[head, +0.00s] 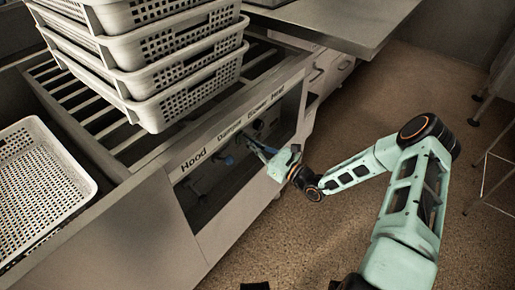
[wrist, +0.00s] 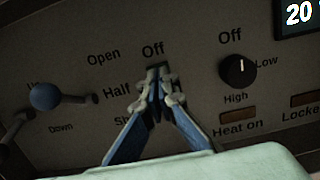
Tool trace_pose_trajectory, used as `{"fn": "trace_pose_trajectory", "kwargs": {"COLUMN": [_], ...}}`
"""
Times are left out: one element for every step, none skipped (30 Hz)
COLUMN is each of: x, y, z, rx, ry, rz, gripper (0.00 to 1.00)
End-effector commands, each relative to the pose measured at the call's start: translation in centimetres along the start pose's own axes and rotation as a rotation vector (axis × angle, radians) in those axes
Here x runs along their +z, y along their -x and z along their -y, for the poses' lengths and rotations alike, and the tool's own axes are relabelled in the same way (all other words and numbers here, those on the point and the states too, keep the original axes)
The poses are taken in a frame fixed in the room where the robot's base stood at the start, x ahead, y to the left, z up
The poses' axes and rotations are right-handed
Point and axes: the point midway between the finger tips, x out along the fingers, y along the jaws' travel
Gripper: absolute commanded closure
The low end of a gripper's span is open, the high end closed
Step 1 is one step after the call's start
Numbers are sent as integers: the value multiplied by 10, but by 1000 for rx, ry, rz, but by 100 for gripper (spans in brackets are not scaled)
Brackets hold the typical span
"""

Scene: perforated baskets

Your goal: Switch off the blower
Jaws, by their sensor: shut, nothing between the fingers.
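In the head view my gripper (head: 262,151) is at the panel's open recess, below the printed names Hood, Damper, Blower and Heat (head: 232,121).
A blue ball-ended lever (wrist: 45,96) is left of my fingers. A round black knob (wrist: 238,70) marked Off, Low, High is to their right. A lit display (wrist: 299,13) reads 20. Stacked baskets (head: 165,70) stand above the panel; the floor (head: 330,235) beside it is clear.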

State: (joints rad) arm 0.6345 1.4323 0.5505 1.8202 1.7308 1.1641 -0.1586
Motion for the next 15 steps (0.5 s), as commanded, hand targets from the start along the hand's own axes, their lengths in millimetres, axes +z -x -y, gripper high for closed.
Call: {"fn": "trace_pose_trajectory", "kwargs": {"x": [0,0,0,0,0,0,0,0,0,0,0,0,1,1,2], "y": [-2,-3,-4,-4,-4,-4,-4,-4,-4,-4,-4,-4,-5,-5,-7], "z": [0,0,0,0,0,0,0,0,0,0,0,0,0,0,0], "rx": [0,0,0,0,-1,-1,-1,-1,-1,0,0,0,0,0,0], "ry": [0,0,0,-1,-1,-1,-1,-1,-1,-1,-1,-1,-1,-1,-1], "rz": [0,0,0,0,0,0,0,0,0,0,0,0,0,0,0], "gripper": [100,100,100,100,100,100,100,100,100,100,100,100,100,100,100]}}
